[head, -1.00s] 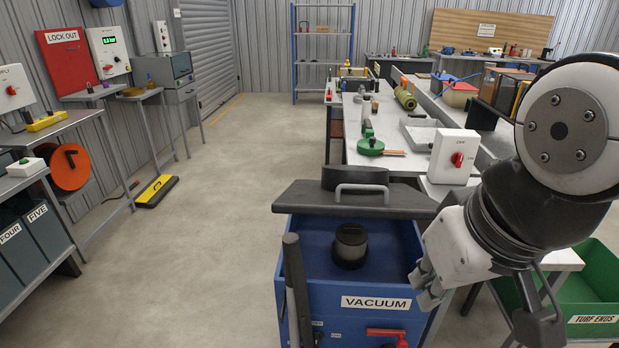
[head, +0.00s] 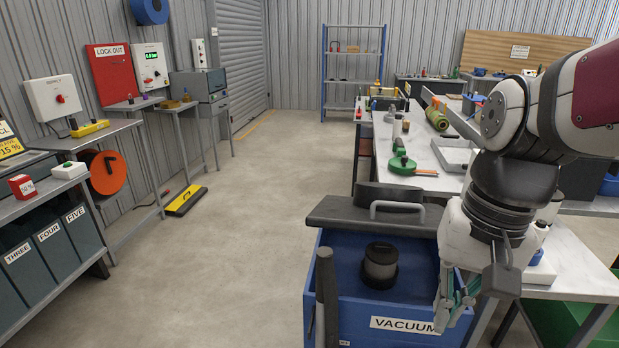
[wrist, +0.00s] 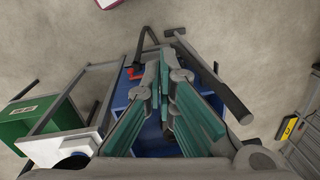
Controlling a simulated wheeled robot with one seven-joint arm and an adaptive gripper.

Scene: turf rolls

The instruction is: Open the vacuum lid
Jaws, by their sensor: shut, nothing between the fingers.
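The vacuum (head: 345,300) is a blue box with a VACUUM label at its front, low in the middle of the head view. Its dark grey lid (head: 340,212) with a grey handle (head: 398,206) shows along the rear of the box. In front of the lid, the blue inside and a dark cylinder (head: 380,263) are in plain view. My gripper (head: 447,318) is shut and empty at the front right corner, its fingers covering the label's right end. In the wrist view its teal-padded fingers (wrist: 166,62) meet in front of the blue body (wrist: 121,95); the lid is not clear there.
A dark wand (head: 326,290) stands at the vacuum's front left. A red lever (wrist: 135,72) shows on its body in the wrist view. A bench (head: 580,265) and green bin (head: 550,320) are close on the right.

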